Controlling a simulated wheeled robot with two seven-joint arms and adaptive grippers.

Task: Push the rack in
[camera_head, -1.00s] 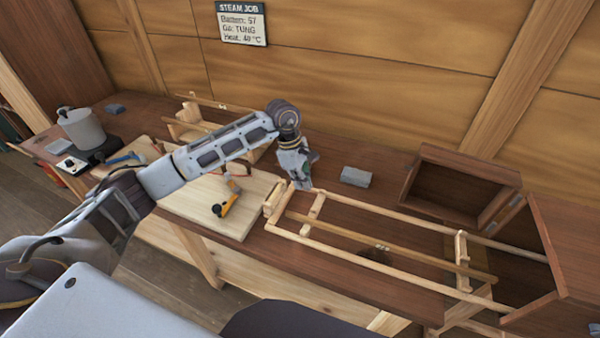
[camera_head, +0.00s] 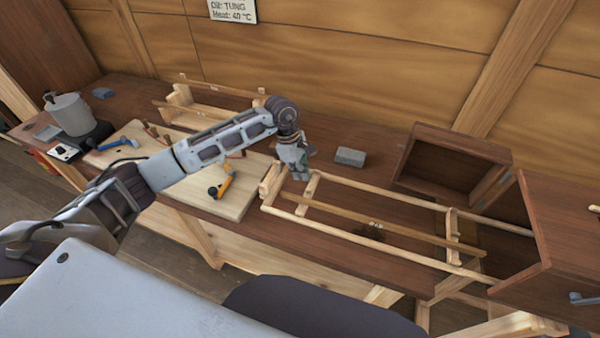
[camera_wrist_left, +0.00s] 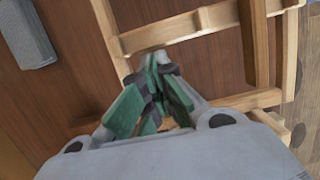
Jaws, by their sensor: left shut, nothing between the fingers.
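The rack (camera_head: 350,232) is a long pale wooden frame with crossbars, lying along the bench. Its right end reaches the open mouth of a brown wooden box (camera_head: 560,240), and most of its length stands outside. A brown strip (camera_head: 400,230) lies lengthwise along it. My left gripper (camera_head: 299,176) is shut and empty, pointing down at the rack's left end, beside the thick end block (camera_head: 271,180). In the left wrist view its green-padded fingers (camera_wrist_left: 155,65) are close to the rack's pale bars (camera_wrist_left: 190,28); I cannot tell whether they touch. My right gripper is not in view.
A grey block (camera_head: 350,157) and an open brown box (camera_head: 455,165) lie behind the rack. A pale board (camera_head: 215,195) with tools lies to the left, with a grey pot (camera_head: 70,115) beyond. A wooden wall closes the back.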

